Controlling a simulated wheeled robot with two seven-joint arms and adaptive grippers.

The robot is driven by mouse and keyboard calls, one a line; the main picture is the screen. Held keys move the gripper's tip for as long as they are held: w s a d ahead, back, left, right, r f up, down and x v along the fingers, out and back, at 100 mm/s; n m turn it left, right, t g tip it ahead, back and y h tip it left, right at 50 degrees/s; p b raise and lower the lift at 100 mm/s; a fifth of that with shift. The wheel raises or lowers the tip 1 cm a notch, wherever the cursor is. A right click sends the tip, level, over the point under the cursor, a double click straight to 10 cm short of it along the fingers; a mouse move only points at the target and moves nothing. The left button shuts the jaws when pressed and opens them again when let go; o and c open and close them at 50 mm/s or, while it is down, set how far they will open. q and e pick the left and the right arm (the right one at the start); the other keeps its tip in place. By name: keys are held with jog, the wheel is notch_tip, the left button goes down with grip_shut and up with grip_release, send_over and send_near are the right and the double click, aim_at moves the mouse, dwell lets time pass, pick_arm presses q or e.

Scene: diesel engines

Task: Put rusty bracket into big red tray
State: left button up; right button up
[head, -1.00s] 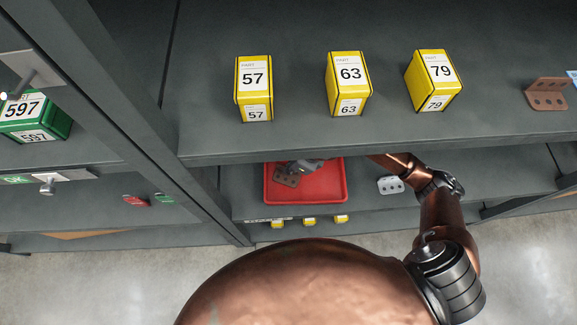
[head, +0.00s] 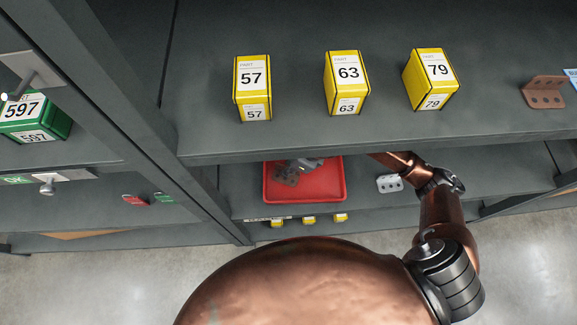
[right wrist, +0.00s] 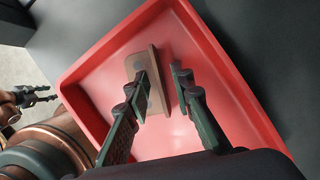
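The rusty bracket (head: 286,176) is a brown angled plate with holes, inside the left part of the big red tray (head: 330,190) on the lower shelf. My right gripper (head: 306,164) is over the tray, partly hidden by the upper shelf. In the right wrist view the right gripper (right wrist: 160,78) is open; its left finger overlaps the bracket (right wrist: 134,67) and a gap shows between the right finger and the bracket's upright edge. The red tray (right wrist: 215,75) lies beneath. My left gripper (right wrist: 38,95) shows small at the left, fingers apart, empty.
Yellow boxes 57 (head: 252,88), 63 (head: 346,84) and 79 (head: 431,79) stand on the upper shelf, with another rusty bracket (head: 544,92) at its right. A grey bracket (head: 389,183) lies right of the tray. The upper shelf edge overhangs the lower shelf.

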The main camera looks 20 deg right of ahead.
pick_arm(q)
jog(key=s+f+p, duration=0.2)
jog(key=s, duration=0.4)
jog(key=shift+a, duration=0.25)
pick_arm(e)
jog(key=v, duration=0.7)
pick_arm(q)
jog(key=shift+f, duration=0.1)
